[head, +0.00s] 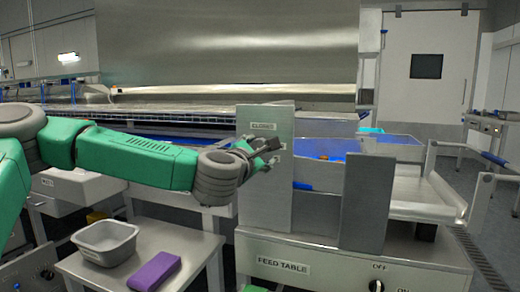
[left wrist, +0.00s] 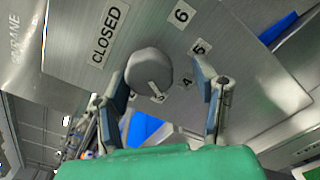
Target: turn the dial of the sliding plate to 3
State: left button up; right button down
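The sliding plate (head: 265,200) is an upright metal sheet in the middle of the head view, with a CLOSED label near its top. In the left wrist view the plate (left wrist: 75,70) also carries the numbers 6, 5 and 4. The grey round dial (left wrist: 148,66) shows there, with a small white mark at its lower edge that I cannot read clearly. My left gripper (head: 272,153) is at the plate's face. In the wrist view its fingers (left wrist: 160,75) are apart, one on each side of the dial; contact is not clear.
A second metal plate (head: 367,205) stands to the right, above the feed table (head: 340,250), which has an OFF/ON knob (head: 376,286). A blue-lined bin (head: 320,153) is behind the plates. A grey tub (head: 105,240) and purple block (head: 153,271) are on the low table at left.

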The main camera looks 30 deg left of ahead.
pick_arm(q)
jog(key=shift+a+r, duration=0.1)
jog(key=shift+r, duration=0.2)
jog(key=shift+s, duration=0.15)
jog(key=v, duration=1.1)
jog(key=shift+s+f, duration=0.15)
jog(key=shift+s, duration=0.1)
